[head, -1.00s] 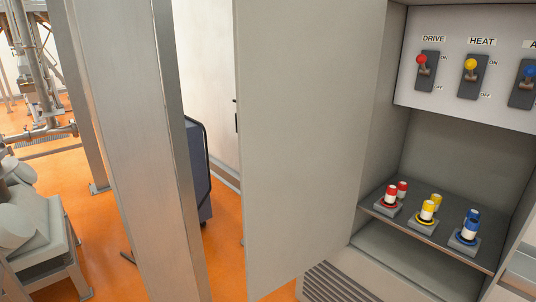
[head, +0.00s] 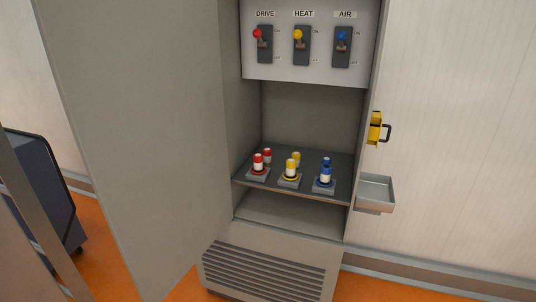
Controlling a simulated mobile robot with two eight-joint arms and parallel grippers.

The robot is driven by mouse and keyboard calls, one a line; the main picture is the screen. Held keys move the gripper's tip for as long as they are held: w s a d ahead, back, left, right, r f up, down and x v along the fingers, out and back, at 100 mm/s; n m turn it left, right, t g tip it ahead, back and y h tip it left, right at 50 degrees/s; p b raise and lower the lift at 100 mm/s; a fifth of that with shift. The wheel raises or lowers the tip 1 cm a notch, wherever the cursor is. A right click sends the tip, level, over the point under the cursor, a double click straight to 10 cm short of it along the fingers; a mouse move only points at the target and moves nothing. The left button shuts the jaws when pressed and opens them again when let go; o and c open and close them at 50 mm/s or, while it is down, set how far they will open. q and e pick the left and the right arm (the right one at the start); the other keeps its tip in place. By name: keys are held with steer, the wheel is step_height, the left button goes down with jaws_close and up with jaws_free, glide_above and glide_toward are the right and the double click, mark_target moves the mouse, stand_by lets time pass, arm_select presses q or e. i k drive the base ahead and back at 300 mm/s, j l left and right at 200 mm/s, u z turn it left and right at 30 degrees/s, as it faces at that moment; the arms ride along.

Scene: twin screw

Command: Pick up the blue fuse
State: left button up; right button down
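A blue and white fuse (head: 325,175) stands upright in a grey socket at the front right of the cabinet shelf (head: 268,187). A second blue fuse (head: 326,161) stands just behind it, partly hidden. Red and white fuses (head: 258,163) stand at the left of the shelf and yellow and white fuses (head: 291,168) in the middle, each a front one with another behind. Neither of my grippers shows in the head view.
The open cabinet door (head: 150,130) stands to the left. Above the shelf, a panel (head: 320,69) carries DRIVE, HEAT and AIR switches. A metal tray (head: 375,191) and a yellow part with a black handle (head: 376,128) are on the cabinet's right side. A vent grille (head: 265,271) lies below.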

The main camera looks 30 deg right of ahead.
mark_target(326, 169)
steer(key=k+l+z, duration=0.15)
steer(key=z, duration=1)
